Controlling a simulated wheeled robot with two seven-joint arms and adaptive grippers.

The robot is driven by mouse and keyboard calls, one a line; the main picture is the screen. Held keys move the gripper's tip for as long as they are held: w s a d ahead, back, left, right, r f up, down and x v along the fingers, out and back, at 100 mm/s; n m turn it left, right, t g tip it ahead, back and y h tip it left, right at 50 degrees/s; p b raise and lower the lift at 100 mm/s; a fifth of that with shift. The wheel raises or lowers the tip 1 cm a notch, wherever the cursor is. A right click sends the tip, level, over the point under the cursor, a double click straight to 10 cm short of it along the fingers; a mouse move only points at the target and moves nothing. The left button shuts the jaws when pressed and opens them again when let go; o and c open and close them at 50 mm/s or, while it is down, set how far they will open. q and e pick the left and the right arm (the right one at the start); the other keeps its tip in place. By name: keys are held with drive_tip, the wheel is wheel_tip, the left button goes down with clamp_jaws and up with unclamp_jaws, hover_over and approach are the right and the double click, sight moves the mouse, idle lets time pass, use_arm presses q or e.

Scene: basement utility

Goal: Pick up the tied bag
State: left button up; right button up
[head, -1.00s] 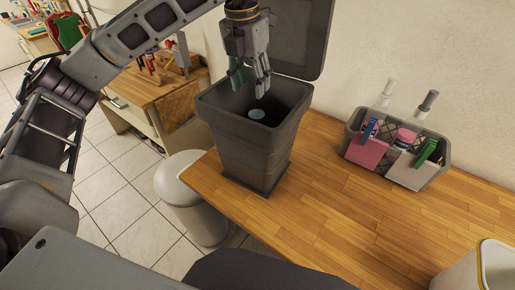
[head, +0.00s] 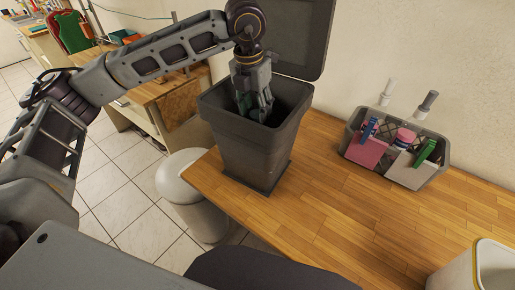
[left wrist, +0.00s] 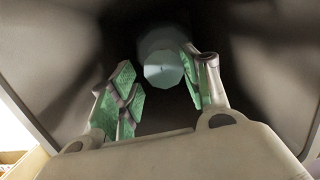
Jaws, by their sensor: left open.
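The tied bag (left wrist: 163,68) shows in the left wrist view as a pale blue-green faceted shape inside the dark bin. In the head view the bag is hidden behind my gripper and the bin wall. The grey bin (head: 255,150) stands on the wooden counter with its lid open at the back. My left gripper (head: 258,112) points down into the bin's mouth. In the left wrist view my left gripper (left wrist: 168,95) has its green-padded fingers apart, with the bag's top beyond and between them. I cannot tell whether they touch it. My right gripper is not in view.
A grey caddy (head: 434,178) with cleaning items stands on the wooden counter (head: 330,210) to the right. A pale open container (head: 490,268) is at the front right. A white round-lidded bin (head: 190,185) stands on the floor left. The counter's middle is clear.

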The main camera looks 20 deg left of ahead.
sight(257, 116)
use_arm(q)
drive_tip(key=shift+f, duration=0.25)
drive_tip(key=shift+f, duration=0.1)
drive_tip(key=shift+w+d+f+p, duration=0.15)
drive_tip(key=shift+f+p, duration=0.3)
drive_tip(key=shift+f, duration=0.6)
drive_tip(key=shift+d+f+p, duration=0.1)
drive_tip(key=shift+f+p, duration=0.3)
drive_tip(key=shift+f, duration=1.05)
clamp_jaws()
